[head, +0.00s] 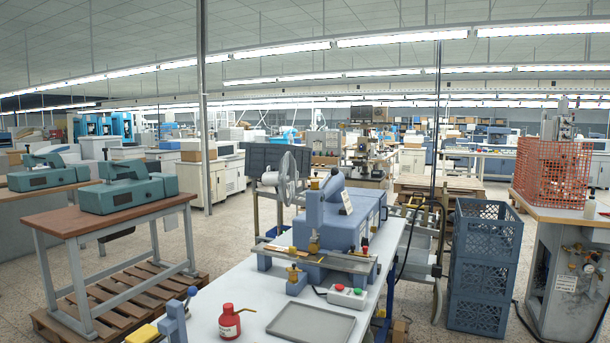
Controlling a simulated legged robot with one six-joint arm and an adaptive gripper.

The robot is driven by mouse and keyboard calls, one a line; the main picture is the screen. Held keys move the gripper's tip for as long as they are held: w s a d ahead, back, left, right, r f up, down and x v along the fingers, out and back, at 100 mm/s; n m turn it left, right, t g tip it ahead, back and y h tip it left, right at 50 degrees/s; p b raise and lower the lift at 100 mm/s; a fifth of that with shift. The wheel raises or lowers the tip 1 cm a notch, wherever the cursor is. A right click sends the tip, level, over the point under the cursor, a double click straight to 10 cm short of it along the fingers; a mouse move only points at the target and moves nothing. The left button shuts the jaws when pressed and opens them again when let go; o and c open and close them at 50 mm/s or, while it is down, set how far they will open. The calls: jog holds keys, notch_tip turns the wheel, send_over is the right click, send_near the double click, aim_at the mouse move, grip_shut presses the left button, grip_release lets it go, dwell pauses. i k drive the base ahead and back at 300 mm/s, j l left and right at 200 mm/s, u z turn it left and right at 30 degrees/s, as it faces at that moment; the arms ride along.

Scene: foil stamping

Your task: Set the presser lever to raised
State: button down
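A blue stamping machine (345,225) stands on the white-topped bench (235,297) in the middle of the head view, with a foil reel (289,178) behind it. A small blue-grey fixture (173,322) sits at the bench's near left end. A short lever with a blue ball knob (192,291) rises from it, tilted up to the right. I cannot tell for certain which part is the presser lever, so its position is unclear. My gripper is not in view.
A red bottle (230,323), a grey tray (311,322) and a button box (347,297) lie on the bench's near side. Stacked blue crates (485,265) stand to the right.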

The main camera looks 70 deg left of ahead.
aim_at(334, 170)
jog(key=i+j+u, duration=0.15)
jog(key=i+u, duration=0.5)
jog(key=u, duration=0.15)
jog(key=i+u, duration=0.4)
jog(key=i+l+u, duration=0.25)
jog(key=u, duration=0.15)
jog(key=i+j+u, duration=0.25)
jog(key=i+u, duration=0.2)
jog(key=i+j+u, duration=0.1)
jog(key=i+u, duration=0.35)
jog(key=i+j+u, duration=0.1)
jog(key=i+j, duration=0.4)
